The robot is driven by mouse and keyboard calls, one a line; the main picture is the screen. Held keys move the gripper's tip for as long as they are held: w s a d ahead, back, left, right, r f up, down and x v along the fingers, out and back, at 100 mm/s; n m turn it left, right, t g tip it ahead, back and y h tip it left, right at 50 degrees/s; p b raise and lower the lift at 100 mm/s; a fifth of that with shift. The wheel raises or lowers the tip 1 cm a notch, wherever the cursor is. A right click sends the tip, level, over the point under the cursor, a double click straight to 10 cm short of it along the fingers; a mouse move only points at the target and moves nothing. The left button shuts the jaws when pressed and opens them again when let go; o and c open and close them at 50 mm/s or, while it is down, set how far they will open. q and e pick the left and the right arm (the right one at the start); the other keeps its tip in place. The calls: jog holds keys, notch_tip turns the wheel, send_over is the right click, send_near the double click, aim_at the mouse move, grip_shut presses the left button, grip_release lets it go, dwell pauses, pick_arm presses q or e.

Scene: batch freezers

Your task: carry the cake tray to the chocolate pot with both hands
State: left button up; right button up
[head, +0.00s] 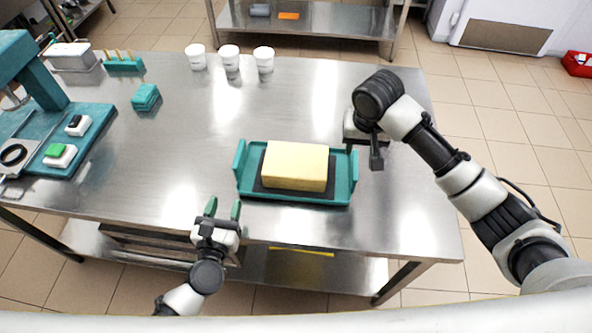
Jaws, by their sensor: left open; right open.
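The teal cake tray (246,189) lies flat on the steel table, right of its middle and close to the front edge. It has a raised handle at each end. A yellow block of cake (297,165) sits on a dark sheet in it. My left gripper (223,208) is open and empty at the table's front edge, left of and nearer than the tray's left handle, apart from it. My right gripper (365,160) is by the tray's right handle; its fingers are partly hidden, and I cannot tell if they touch the handle. I cannot identify a chocolate pot in view.
Three white cups (229,57) stand at the table's back edge. A teal machine (40,75) with a scale-like base takes up the left end. A teal stack (146,97) and a teal rack (123,64) stand near it. The table's middle is clear.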

aim_at(234, 172)
pick_arm(q)
jog(key=shift+a+f, duration=0.1)
jog(key=shift+a, duration=0.05)
jog(key=shift+w, duration=0.1)
pick_arm(e)
jog(key=shift+w, duration=0.1)
pick_arm(q)
jog(key=w, duration=0.3)
jog(key=w+d, duration=0.1)
jog(key=w, duration=0.6)
jog(key=shift+w+d, duration=0.3)
jog(key=shift+d, duration=0.1)
pick_arm(e)
jog(key=f, duration=0.3)
jog(key=w+f, duration=0.1)
jog(key=f, duration=0.6)
jog(key=shift+w+d+f, duration=0.1)
jog(key=shift+w+f, duration=0.05)
jog(key=shift+f, duration=0.2)
pick_arm(q)
jog(key=shift+c, duration=0.2)
pick_arm(e)
jog(key=shift+c, duration=0.2)
pick_arm(q)
grip_shut()
pick_arm(e)
grip_shut()
